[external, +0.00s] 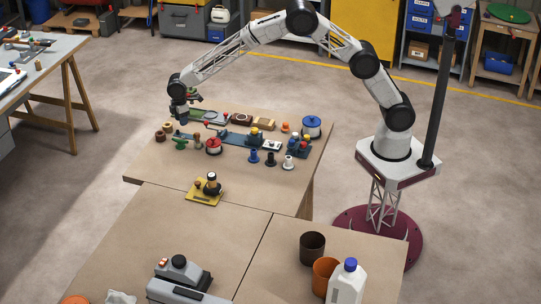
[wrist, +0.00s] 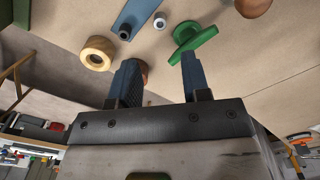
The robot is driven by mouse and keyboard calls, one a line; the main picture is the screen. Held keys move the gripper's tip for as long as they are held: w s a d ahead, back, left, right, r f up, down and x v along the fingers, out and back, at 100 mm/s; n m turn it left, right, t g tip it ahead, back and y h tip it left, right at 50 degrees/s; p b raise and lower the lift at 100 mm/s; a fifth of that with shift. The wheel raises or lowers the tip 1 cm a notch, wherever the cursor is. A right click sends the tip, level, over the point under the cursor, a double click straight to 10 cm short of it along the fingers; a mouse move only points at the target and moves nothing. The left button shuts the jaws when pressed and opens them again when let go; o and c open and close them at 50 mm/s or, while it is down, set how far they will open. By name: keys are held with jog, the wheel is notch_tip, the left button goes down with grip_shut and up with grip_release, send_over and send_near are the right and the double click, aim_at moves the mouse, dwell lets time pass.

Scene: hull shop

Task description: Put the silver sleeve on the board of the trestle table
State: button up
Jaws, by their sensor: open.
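A small silver-grey ring, which looks like the silver sleeve (wrist: 159,20), stands on the brown worktop in the wrist view, beside the end of a blue strip. It is too small to pick out surely in the external view. My gripper (wrist: 159,66) is open and empty above the worktop, its fingers apart; the ring lies beyond the fingertips. In the external view my gripper (external: 181,116) hangs over the worktop's far left part. The trestle table (external: 62,52) stands at the upper left, with a grey board and wooden splayed legs.
Near my fingers are a green handled part (wrist: 196,40), a tan ring (wrist: 88,58) and a brown round part (wrist: 143,72) partly hidden by a finger. Tools lie on the trestle table's far side; floor separates the tables.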

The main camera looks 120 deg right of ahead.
jog(key=shift+r, duration=1.35)
jog(key=shift+a, duration=0.1)
jog(key=s+a+r+t, duration=0.1)
jog(key=s+a+r, duration=2.25)
jog(key=a, duration=0.25)
jog(key=s+a+f, duration=0.1)
jog(key=s+a, duration=0.4)
jog(key=s, duration=0.8)
jog(key=s+a+f+m+t, duration=0.1)
jog(key=s+a, duration=0.4)
jog(key=s, duration=0.8)
jog(key=s+a, duration=0.5)
jog(key=s, duration=0.8)
jog(key=shift+a+f+t, duration=0.2)
jog(key=shift+f+t, duration=0.1)
jog(key=shift+f, duration=0.1)
